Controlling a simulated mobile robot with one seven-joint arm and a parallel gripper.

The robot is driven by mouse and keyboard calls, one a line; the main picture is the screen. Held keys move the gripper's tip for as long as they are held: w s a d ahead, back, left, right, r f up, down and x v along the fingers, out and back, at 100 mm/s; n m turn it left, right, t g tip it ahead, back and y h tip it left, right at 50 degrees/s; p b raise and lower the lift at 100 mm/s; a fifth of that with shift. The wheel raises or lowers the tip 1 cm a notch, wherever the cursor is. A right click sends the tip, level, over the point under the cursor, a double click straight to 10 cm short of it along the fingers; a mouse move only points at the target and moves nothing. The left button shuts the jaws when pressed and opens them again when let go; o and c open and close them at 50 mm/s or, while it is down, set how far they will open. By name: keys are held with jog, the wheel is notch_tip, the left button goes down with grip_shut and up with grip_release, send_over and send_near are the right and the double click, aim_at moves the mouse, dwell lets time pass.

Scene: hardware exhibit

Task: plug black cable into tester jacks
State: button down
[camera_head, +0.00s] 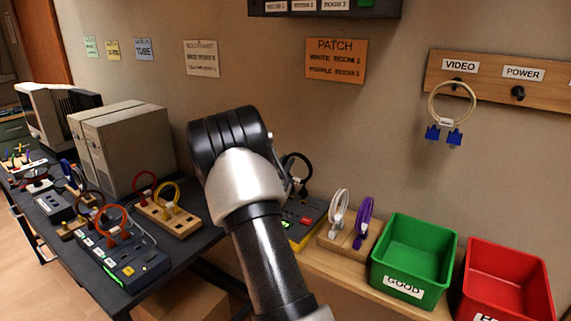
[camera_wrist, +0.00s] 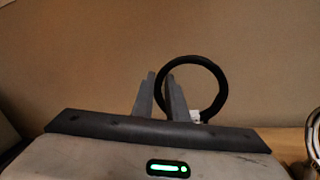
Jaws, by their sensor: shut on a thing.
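The black cable (camera_wrist: 224,92) is a round loop standing up between and just right of my gripper's fingers in the wrist view. In the head view the black cable (camera_head: 297,155) shows just right of my wrist, above the tester. The tester (camera_head: 309,218) is a yellow-edged box with a dark top, red and green buttons, on the wooden shelf. My arm covers its left part. I cannot see its jacks, the plug ends or whether they touch it.
A wooden block holds a white cable (camera_head: 338,212) and a purple cable (camera_head: 363,222) right of the tester. A green bin (camera_head: 413,245) and a red bin (camera_head: 507,280) stand farther right. The dark table (camera_head: 192,246) at left holds other devices and cables.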

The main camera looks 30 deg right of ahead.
jog(key=shift+f+b, duration=1.05)
jog(key=shift+b, duration=0.5)
dwell(1.7)
dwell(0.3)
jog(key=c, duration=1)
grip_release()
jog(key=shift+b+v, duration=0.35)
jog(key=shift+v, duration=3.4)
